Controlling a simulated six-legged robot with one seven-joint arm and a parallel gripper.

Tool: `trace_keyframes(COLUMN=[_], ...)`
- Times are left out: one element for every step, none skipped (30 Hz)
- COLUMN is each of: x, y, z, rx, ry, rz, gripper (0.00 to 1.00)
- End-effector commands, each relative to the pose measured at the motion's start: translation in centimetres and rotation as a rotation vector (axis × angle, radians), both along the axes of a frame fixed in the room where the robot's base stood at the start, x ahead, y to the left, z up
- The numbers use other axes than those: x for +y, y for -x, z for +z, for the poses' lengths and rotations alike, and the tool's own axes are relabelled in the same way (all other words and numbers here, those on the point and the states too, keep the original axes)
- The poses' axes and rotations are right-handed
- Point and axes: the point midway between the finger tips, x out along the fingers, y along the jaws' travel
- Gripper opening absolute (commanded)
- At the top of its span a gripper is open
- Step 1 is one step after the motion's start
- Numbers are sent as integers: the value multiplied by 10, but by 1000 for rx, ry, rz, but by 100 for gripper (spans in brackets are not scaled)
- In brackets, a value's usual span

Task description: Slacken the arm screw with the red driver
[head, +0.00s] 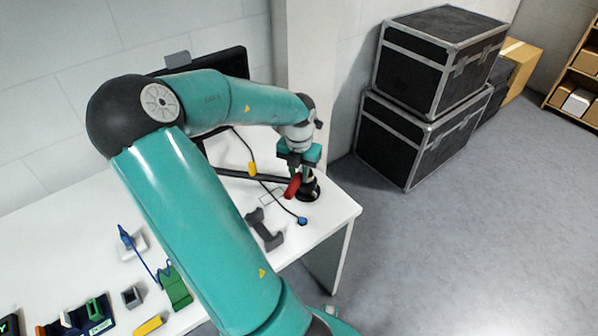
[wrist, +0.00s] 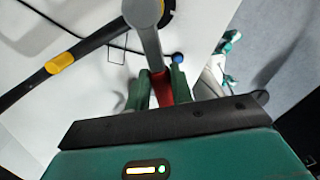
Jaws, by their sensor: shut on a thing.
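My gripper (head: 298,160) is at the right end of the white table, shut on the red driver (head: 292,187). In the wrist view the driver's red handle (wrist: 164,88) shows between the two green fingers of my gripper (wrist: 161,90). A grey bar (wrist: 150,45) runs up from the handle over the slider's black round end (wrist: 168,14); I cannot tell whether it belongs to the driver. In the head view the slider's black base (head: 309,190) stands just right of the driver. The arm screw cannot be made out, nor whether the driver touches it.
The slider's black rail (wrist: 28,84) has a yellow piece (wrist: 60,62). A cable ends in a blue knob (head: 302,221). A grey double-ended holder (head: 264,231) lies in front. Green, yellow and dark items are at the table's lower left. Black cases (head: 420,110) stand on the floor at right.

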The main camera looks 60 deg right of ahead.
Motion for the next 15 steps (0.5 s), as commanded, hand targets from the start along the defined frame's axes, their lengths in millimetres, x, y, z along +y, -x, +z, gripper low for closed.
trace_keyframes(x=[0,0,0,0,0,0,0,0,0,0,0,0,0,0,0], y=[0,0,0,0,0,0,0,0,0,0,0,0,0,0,0], z=[-1,-1,-2,-3,-3,-4,-5,-6,-6,-7,-8,-9,-9,-10,-11], rx=[0,0,0,0,1,1,1,1,1,1,0,0,0,0,0], ry=[0,0,0,-1,-1,-1,-1,-1,-1,-1,0,0,0,0,0], rz=[0,0,0,0,0,0,0,0,0,0,0,0,0,-1,-1], gripper=[0,0,0,0,0,0,0,0,0,0,0,0,0,0,0])
